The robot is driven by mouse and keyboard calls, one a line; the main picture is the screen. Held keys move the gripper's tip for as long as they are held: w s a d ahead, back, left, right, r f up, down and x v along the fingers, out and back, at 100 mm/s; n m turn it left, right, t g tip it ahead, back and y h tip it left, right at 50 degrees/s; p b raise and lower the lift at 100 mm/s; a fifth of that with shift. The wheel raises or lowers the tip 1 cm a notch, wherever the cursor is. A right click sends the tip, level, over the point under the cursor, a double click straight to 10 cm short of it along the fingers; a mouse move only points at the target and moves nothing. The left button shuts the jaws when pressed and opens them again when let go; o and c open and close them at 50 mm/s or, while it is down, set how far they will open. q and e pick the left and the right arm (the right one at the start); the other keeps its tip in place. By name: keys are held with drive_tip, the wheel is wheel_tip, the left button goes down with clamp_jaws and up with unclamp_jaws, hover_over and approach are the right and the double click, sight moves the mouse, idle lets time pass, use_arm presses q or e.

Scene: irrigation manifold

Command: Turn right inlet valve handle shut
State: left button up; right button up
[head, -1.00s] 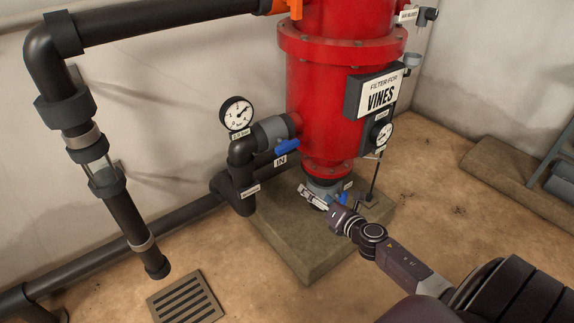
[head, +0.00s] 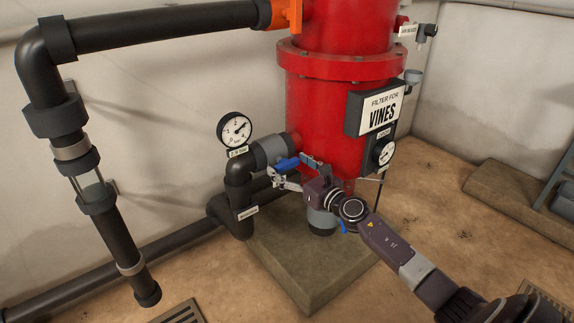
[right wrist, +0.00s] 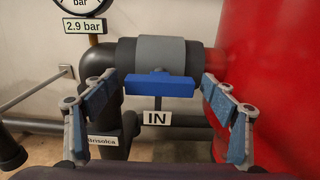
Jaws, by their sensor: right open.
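The inlet valve has a blue handle (head: 287,164) on the grey valve body (head: 270,152), between the black elbow and the red filter tank. In the right wrist view the blue handle (right wrist: 160,86) lies level, in line with the grey valve body (right wrist: 161,57). My right gripper (head: 289,170) is open at the handle. In the right wrist view its fingers (right wrist: 160,98) stand on either side of the handle, with a gap at each end. Whether the fingertips reach past the handle is hard to tell. My left gripper is out of view.
The red tank (head: 335,120) stands close to the right finger side. A pressure gauge (head: 234,129) sits above the black elbow (head: 240,175). An "IN" label (right wrist: 157,118) is below the handle. A second blue handle (head: 342,227) is low by the tank's base, near my arm.

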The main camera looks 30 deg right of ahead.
drive_tip(key=shift+w, duration=0.55)
drive_tip(key=c, duration=1.2)
drive_tip(key=shift+o, duration=0.2)
